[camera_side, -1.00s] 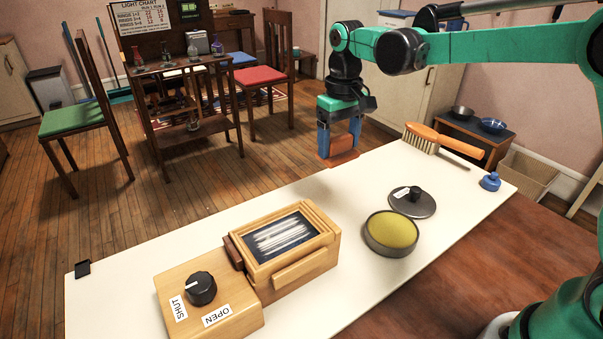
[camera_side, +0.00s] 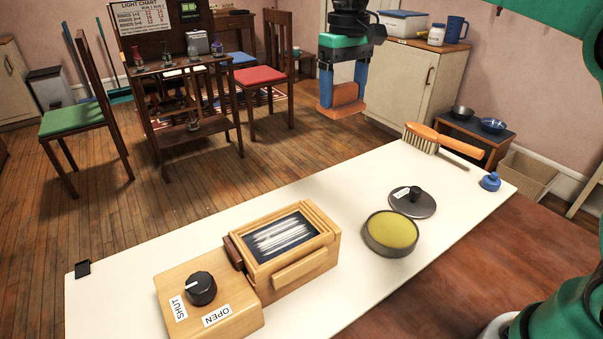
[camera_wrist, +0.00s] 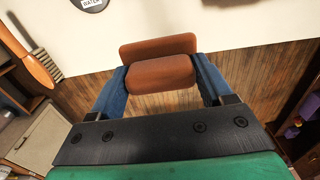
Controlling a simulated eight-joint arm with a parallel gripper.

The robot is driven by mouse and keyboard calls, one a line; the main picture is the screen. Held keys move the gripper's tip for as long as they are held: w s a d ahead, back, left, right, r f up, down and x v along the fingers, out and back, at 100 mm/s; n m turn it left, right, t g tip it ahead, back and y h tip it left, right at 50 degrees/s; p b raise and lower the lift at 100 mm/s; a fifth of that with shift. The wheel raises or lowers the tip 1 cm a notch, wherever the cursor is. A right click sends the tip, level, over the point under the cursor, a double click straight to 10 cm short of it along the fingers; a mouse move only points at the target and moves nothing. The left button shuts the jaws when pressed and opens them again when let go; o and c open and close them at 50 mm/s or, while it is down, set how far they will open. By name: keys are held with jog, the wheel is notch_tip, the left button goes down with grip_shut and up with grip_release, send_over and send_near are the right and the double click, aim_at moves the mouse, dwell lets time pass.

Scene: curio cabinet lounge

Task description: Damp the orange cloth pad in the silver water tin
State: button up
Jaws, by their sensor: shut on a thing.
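My gripper (camera_side: 343,98) is shut on the orange cloth pad (camera_side: 346,103), which hangs between its two blue fingers. The pad is clear of the white table, in the air beyond its far edge. In the wrist view the pad (camera_wrist: 160,74) looks brown-orange and blocky, with a blue finger at each end. The round silver tin (camera_side: 376,246) stands on the table, nearer the side camera than the gripper, open, with a yellow surface inside. Its grey lid (camera_side: 424,208) with a black knob lies beside it; in the wrist view a lid's edge (camera_wrist: 86,3) reads "WATER".
A wooden box with a glass-like top (camera_side: 282,237) and a dial block (camera_side: 180,320) marked SHUT and OPEN stand on the left of the white table (camera_side: 330,190). An orange-handled brush (camera_side: 450,142) and a blue knobbed item (camera_side: 490,181) lie at the right end.

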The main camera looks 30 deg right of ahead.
jog(key=shift+c, duration=0.6)
jog(key=shift+s+f, duration=0.15)
jog(key=shift+s+d+f, duration=0.4)
jog(key=shift+s+f, duration=1.7)
jog(key=shift+f, duration=0.65)
jog(key=shift+s+d+f, duration=0.45)
jog(key=shift+s+f, duration=1.6)
jog(key=shift+f, duration=0.65)
jog(key=shift+s+d+f, duration=0.4)
jog(key=shift+s+f, duration=1.7)
jog(key=shift+f, duration=0.65)
jog(key=shift+f, duration=0.35)
notch_tip(320, 180, up, 7)
